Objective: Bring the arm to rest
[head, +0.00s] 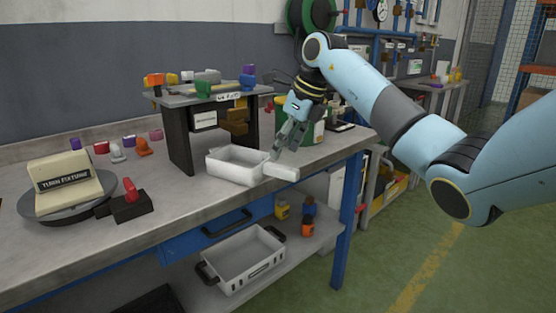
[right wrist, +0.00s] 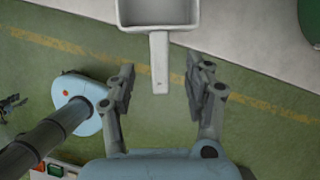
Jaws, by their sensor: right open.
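My right gripper (head: 285,140) is above the front edge of the workbench, pointing down. In the right wrist view the right gripper (right wrist: 161,78) is open and empty, with one finger on each side of a white handle. The handle belongs to a white open tray (head: 234,166) on the bench; the tray also shows at the top of the right wrist view (right wrist: 158,13). I see a gap between the handle and each finger. I cannot tell the exact height of the fingertips over the handle.
A dark raised stand (head: 180,140) with coloured parts on top stands left of the gripper. A green can (head: 314,128) is close behind it. A round turntable (head: 70,207) bears a cream block. A white crate (head: 243,262) sits on the lower shelf. Open floor (head: 385,250) lies right.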

